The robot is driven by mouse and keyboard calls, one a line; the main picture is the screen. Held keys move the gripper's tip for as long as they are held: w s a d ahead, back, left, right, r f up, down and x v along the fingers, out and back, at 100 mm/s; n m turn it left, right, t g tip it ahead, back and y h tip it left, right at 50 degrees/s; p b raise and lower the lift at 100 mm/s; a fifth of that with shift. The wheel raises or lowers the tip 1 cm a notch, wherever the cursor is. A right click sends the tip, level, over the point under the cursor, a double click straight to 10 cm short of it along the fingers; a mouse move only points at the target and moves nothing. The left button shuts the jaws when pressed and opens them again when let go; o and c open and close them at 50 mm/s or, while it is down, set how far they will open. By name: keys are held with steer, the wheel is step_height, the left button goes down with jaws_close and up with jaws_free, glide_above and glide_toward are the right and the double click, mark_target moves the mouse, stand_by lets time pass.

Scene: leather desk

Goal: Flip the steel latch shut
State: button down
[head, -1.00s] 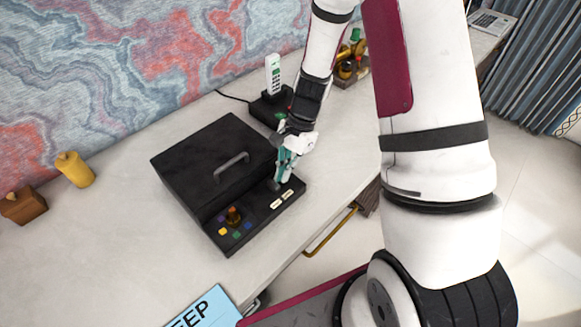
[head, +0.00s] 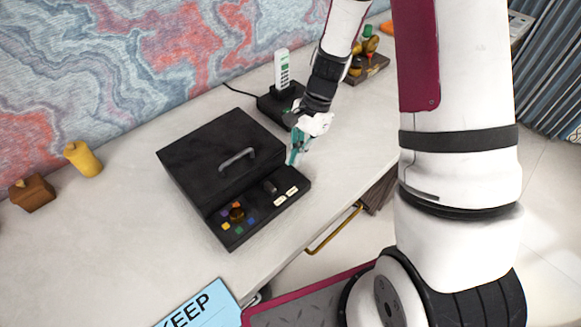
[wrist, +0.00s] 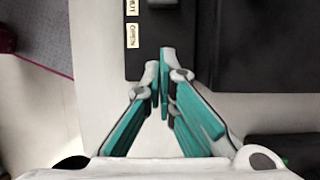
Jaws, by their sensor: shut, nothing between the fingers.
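The black box (head: 215,150) with a grey handle on its closed lid stands on the desk. On its front ledge a small dark grey lever, which looks like the latch (head: 270,187), sits beside two white labels (head: 285,195). In the wrist view the latch (wrist: 160,3) shows only at the top edge, level with the label ending in "UT" (wrist: 132,7). The "OPEN" label (wrist: 132,35) is nearer my gripper. My gripper (head: 293,163) is shut and empty, just off the box's right side and apart from the latch. Its teal fingers (wrist: 160,62) meet in the wrist view.
A cordless phone on a dark base (head: 277,104) stands behind my gripper. A yellow object (head: 84,160) and a wooden block (head: 32,195) are far left.

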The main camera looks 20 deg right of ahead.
steer(key=v, duration=0.6)
steer(key=shift+d, duration=0.25)
steer(key=shift+w+r, duration=0.1)
steer(key=s+a+r+n+t+h, duration=0.1)
steer(key=s+r+n, duration=0.35)
steer(key=r, duration=0.35)
steer(key=s+a+r+n+t+h, duration=0.1)
steer(key=s+r+n, duration=0.2)
steer(key=s+r, duration=0.35)
steer(key=s+r+n+t+h, duration=0.2)
steer(key=s+r+n, duration=0.4)
steer(key=s, duration=0.4)
steer(key=shift+d+r+t, duration=0.2)
steer(key=shift+r+t, duration=0.1)
steer(key=shift+t, duration=0.6)
steer(key=shift+a, duration=0.1)
